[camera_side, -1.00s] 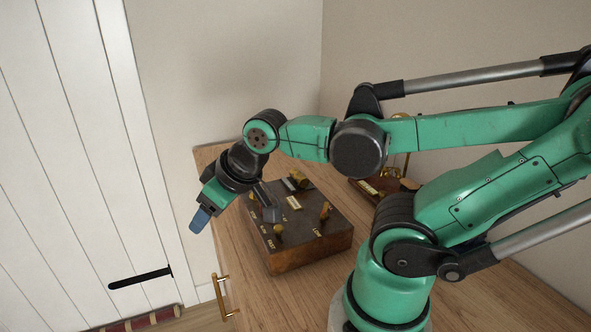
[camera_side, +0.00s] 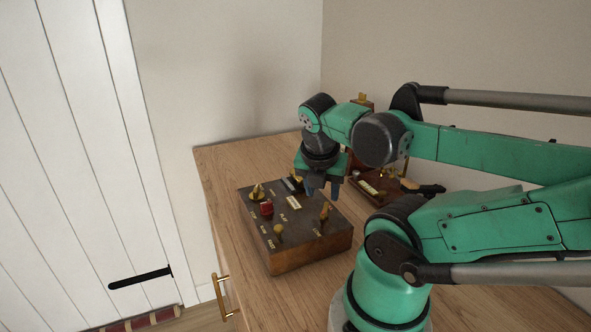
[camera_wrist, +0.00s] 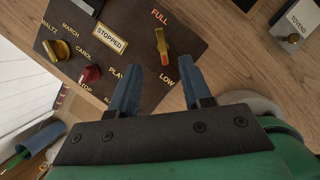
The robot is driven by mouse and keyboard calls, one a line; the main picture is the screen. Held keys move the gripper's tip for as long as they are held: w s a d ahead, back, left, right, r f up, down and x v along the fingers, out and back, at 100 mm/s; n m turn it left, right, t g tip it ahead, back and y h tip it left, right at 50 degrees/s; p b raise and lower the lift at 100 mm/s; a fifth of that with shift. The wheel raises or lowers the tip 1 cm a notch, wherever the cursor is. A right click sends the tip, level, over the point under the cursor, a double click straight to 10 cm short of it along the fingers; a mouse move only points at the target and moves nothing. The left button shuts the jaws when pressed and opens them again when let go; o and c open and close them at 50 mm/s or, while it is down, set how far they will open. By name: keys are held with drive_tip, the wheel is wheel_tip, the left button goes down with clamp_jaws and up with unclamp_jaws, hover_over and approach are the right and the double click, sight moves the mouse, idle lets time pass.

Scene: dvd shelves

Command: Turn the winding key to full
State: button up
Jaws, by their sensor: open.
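A plate reading STOPPED (camera_wrist: 110,39) is on the box's top.
A red knob (camera_side: 266,207) and brass knobs (camera_side: 257,190) (camera_side: 278,231) stand on the box's left part. A wooden stand with brass parts (camera_side: 372,188) is behind to the right. Bare wooden tabletop (camera_side: 225,175) lies left of the box.

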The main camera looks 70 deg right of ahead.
sight(325, 208)
drive_tip(key=shift+s+d, duration=0.1)
drive_tip(key=shift+s, duration=0.05)
drive_tip(key=shift+x, duration=2.75)
clamp_jaws()
